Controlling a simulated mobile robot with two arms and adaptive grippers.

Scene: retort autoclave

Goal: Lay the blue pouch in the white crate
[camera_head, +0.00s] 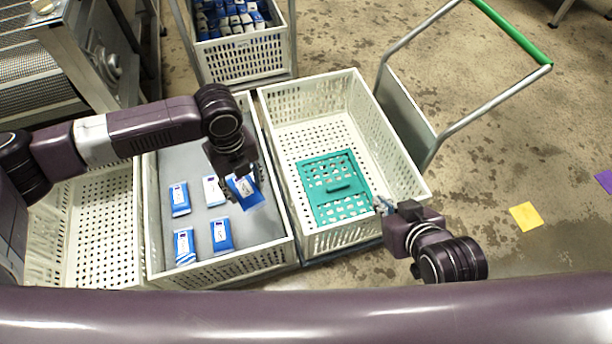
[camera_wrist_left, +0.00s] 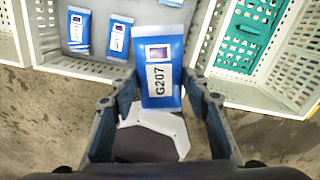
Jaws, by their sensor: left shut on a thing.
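My left gripper (camera_head: 236,178) is shut on a blue pouch (camera_head: 247,192) over the right part of the middle white crate (camera_head: 226,268). Several other blue and white pouches (camera_head: 221,235) lie spaced out on the grey sheet (camera_head: 200,158) in the middle crate. The right white crate (camera_head: 322,97) holds a green perforated panel with a handle (camera_head: 325,208). My right gripper (camera_head: 383,206) is at that crate's front right rim; its finger state is unclear.
An apparently empty white crate (camera_head: 84,262) stands at the left. A crate of many pouches (camera_head: 245,58) stands behind on a cart. A trolley with a green handle (camera_head: 515,32) is at the right. Metal equipment (camera_head: 95,55) stands at back left.

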